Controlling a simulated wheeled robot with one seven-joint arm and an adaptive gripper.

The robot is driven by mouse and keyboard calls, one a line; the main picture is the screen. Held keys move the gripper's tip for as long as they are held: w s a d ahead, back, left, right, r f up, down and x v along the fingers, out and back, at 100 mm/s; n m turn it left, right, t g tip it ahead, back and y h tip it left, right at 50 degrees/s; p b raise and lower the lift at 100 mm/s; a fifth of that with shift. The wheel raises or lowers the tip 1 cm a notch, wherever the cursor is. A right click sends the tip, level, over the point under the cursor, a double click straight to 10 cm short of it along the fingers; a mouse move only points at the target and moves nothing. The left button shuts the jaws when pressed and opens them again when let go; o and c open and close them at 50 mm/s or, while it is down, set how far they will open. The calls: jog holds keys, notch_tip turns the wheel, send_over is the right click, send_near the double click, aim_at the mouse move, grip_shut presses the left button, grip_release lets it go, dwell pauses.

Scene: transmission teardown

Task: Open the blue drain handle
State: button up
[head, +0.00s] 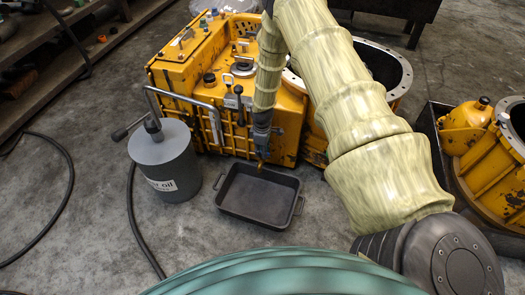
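The yellow transmission housing (180,82) stands on the floor at the upper middle of the head view. My arm, in a pale yellow cover, reaches down over the housing's front right side. My gripper (262,161) points down in front of the housing, above the far edge of the black drain tray (229,209). It is small in the picture, and I cannot tell whether its fingers are open or shut. I cannot clearly make out the blue drain handle; the gripper and arm cover part of the housing front.
A grey oil can (166,165) with a bent metal pipe stands left of the tray. A black hose (134,215) curves over the floor nearby. Another yellow housing (467,128) is at the right. A shelf (50,75) lines the upper left. Floor at lower left is mostly free.

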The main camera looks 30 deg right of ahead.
grip_shut()
jog(key=shift+r+p, duration=0.1)
jog(key=shift+p, duration=0.25)
jog(key=m+p, duration=0.2)
jog(key=shift+r+m, duration=0.1)
jog(key=shift+m, duration=0.3)
jog(key=m+p, duration=0.3)
jog(key=m, duration=0.1)
jog(key=shift+m, duration=0.3)
jog(key=m+p, duration=0.2)
jog(key=m, duration=0.2)
jog(key=shift+m, duration=0.3)
jog(key=shift+f+m+p, duration=0.2)
jog(key=shift+m+p, duration=0.35)
jog(key=shift+m, duration=1.65)
jog(key=shift+w, duration=0.1)
